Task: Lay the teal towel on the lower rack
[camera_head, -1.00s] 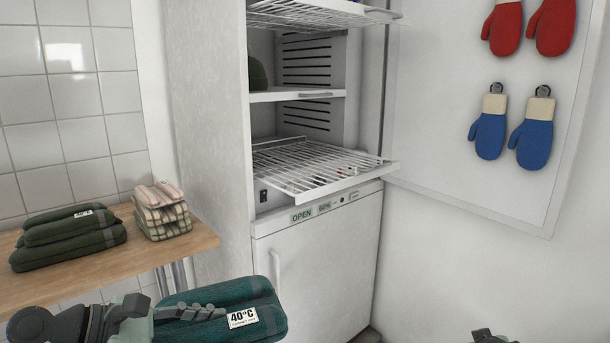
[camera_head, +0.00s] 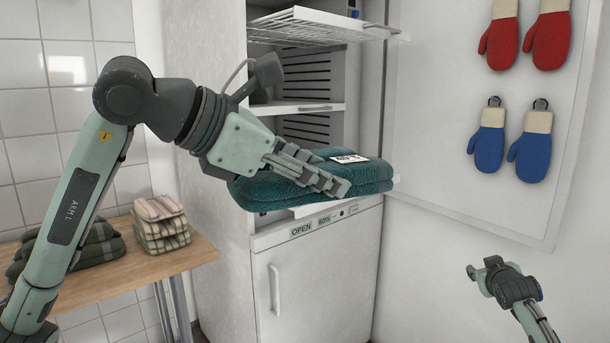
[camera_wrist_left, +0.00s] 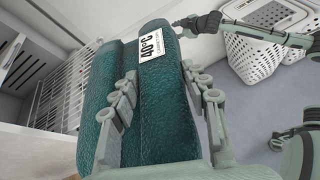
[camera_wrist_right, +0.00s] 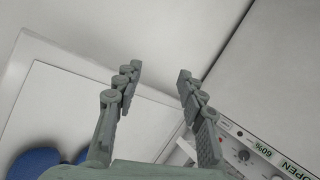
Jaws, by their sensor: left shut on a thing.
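The folded teal towel (camera_head: 290,190), with a white 40°C label, is held level in front of the cabinet at about the height of the lower rack. My left gripper (camera_head: 335,184) is shut on it; its fingers lie along both faces of the towel (camera_wrist_left: 165,100) in the left wrist view. The lower rack is mostly hidden behind the towel in the head view; a wire rack (camera_wrist_left: 62,92) shows to the left of the towel in the left wrist view. My right gripper (camera_wrist_right: 158,85) is open and empty, low at the right in the head view (camera_head: 485,275).
An upper wire rack (camera_head: 310,27) juts out above the towel, with a solid shelf (camera_head: 300,107) between. A wooden table (camera_head: 150,262) at left bears green towels (camera_head: 95,250) and checked cloths (camera_head: 160,225). White baskets (camera_wrist_left: 265,40) stand on the floor.

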